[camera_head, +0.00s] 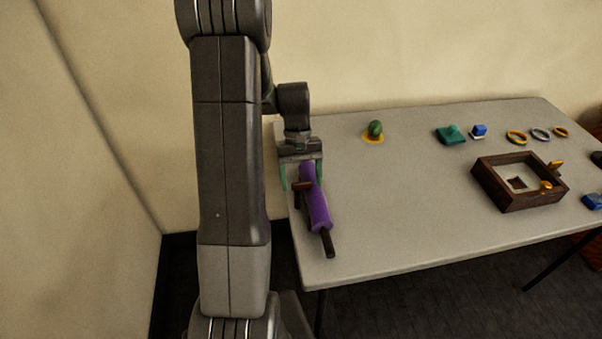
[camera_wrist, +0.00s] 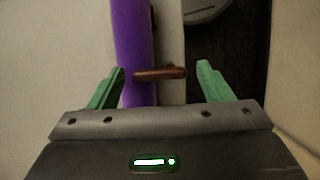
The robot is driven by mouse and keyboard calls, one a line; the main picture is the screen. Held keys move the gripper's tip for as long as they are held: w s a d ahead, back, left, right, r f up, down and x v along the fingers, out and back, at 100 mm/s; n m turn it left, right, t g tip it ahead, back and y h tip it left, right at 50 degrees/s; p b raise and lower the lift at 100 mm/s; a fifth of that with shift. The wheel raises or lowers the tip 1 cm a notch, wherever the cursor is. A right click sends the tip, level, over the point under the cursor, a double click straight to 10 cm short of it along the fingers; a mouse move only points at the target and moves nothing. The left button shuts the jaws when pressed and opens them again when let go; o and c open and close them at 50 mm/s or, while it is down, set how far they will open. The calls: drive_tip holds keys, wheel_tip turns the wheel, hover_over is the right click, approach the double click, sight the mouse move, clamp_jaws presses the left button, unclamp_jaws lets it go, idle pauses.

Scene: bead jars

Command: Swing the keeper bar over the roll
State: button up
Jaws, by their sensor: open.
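A purple roll (camera_head: 317,207) lies near the left edge of the table, and it also runs up the wrist view (camera_wrist: 132,40). A small brown keeper bar (camera_head: 302,187) shows beside and partly in front of the roll. In the wrist view the keeper bar (camera_wrist: 161,73) lies crosswise, its left end overlapping the roll and its right end past the roll's side. My gripper (camera_head: 301,182) is open, with green fingers on either side of the bar in the wrist view (camera_wrist: 160,69). I cannot tell whether a finger touches the bar or roll.
The grey table (camera_head: 400,200) is clear right of the roll. A dark wooden box (camera_head: 490,190) stands farther right. A green object (camera_head: 375,128) on a yellow base, a teal item (camera_head: 449,136), a blue block (camera_head: 479,130) and several rings (camera_head: 516,137) are at the back.

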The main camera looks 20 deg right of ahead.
drive_tip(key=v, duration=1.3)
drive_tip(key=shift+w+r, duration=0.2)
drive_tip(key=shift+r, duration=0.1)
drive_tip(key=x, duration=1.4)
drive_tip(key=shift+s, duration=0.1)
drive_tip(key=shift+r, duration=0.1)
